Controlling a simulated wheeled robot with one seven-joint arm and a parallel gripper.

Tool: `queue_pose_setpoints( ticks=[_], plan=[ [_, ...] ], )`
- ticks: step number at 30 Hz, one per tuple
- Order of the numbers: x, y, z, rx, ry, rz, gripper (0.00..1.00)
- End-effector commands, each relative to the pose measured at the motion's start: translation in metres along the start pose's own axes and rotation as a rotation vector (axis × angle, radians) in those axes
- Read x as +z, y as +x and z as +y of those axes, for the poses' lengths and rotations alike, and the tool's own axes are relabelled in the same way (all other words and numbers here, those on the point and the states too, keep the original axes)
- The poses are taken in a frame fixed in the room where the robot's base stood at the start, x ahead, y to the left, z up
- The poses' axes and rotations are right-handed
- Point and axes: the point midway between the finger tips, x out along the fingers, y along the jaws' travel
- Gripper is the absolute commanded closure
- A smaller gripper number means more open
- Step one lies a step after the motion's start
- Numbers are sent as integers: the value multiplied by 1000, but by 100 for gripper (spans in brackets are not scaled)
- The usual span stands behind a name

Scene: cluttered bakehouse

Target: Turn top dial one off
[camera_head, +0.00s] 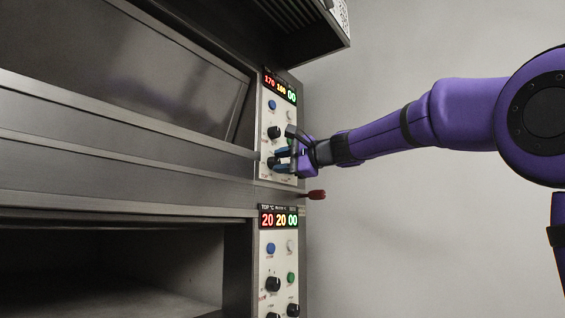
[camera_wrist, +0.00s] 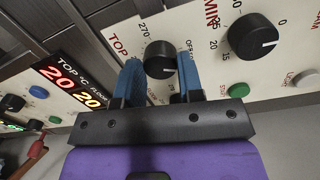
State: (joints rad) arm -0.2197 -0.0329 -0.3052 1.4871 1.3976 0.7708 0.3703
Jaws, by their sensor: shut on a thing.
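The top dial (camera_wrist: 160,58) is a round black knob beside the "TOP" lettering in the wrist view. Its scale shows "270" at upper left and "OFF" at upper right. A small pale pointer line shows toward its lower right side. My gripper (camera_wrist: 159,70) has one blue finger on each side of this dial and is shut on it. In the head view my gripper (camera_head: 281,158) is at the lower part of the upper control panel (camera_head: 266,116), and it mostly hides the dial there. The upper display (camera_head: 280,86) reads about 170, 180 and 00.
A second black dial (camera_wrist: 251,36), a green button (camera_wrist: 238,90) and a white button (camera_wrist: 306,78) are close by. A red handle (camera_head: 315,195) sticks out just below my gripper. The lower panel's display (camera_head: 279,220) reads 20 20 00. Bare wall is at right.

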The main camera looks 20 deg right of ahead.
Motion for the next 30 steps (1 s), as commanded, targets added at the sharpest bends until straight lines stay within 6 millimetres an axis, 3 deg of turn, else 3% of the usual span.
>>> queue_pose_setpoints(
  ticks=[15, 30],
  plan=[
    [0, 0, 1, 16, -364, 13, 89],
    [0, 0, 2, 21, -448, 17, 89]
  ],
)
